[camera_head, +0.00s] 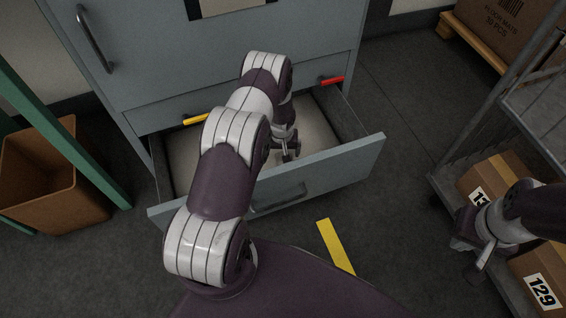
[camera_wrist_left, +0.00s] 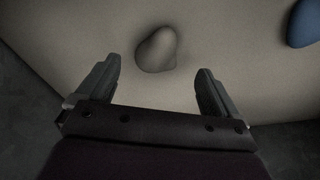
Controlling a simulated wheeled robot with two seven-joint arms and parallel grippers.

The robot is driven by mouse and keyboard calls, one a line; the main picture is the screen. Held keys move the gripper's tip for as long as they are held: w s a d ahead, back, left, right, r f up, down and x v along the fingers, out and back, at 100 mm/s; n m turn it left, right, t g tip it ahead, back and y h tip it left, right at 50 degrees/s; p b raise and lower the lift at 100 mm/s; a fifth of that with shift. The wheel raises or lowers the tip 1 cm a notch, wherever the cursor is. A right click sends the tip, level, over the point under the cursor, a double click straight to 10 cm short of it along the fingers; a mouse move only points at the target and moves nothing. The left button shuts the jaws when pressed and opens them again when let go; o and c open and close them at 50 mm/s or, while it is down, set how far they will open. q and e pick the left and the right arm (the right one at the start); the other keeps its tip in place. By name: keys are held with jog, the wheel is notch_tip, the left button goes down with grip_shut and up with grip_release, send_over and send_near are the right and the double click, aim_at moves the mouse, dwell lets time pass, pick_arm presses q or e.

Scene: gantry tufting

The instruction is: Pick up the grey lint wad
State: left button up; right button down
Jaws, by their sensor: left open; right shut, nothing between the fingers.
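In the left wrist view the lint wad (camera_wrist_left: 156,50) is a small, rounded, greyish lump on the pale drawer floor (camera_wrist_left: 90,30). It lies ahead of my left gripper (camera_wrist_left: 160,80), roughly between the lines of its two fingers and a little left of centre. The left gripper is open, with nothing between its fingers. In the head view my left gripper (camera_head: 288,150) reaches down into the open drawer (camera_head: 330,160), and my arm hides much of the inside; I cannot make out the wad there. My right gripper (camera_head: 468,258) is shut and empty at the far right, beside the cart.
A blue object (camera_wrist_left: 304,24) lies in the drawer at the right of the wrist view. The drawer's front panel (camera_head: 350,165) and side walls surround the left gripper. A wire cart with boxes (camera_head: 490,172) stands right, an orange bin (camera_head: 50,180) left.

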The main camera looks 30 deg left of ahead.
pick_arm(q)
jog(key=f+b, duration=0.3)
jog(key=f, duration=0.2)
jog(key=shift+w, duration=0.2)
jog(key=shift+r, duration=0.25)
jog(key=c, duration=1.1)
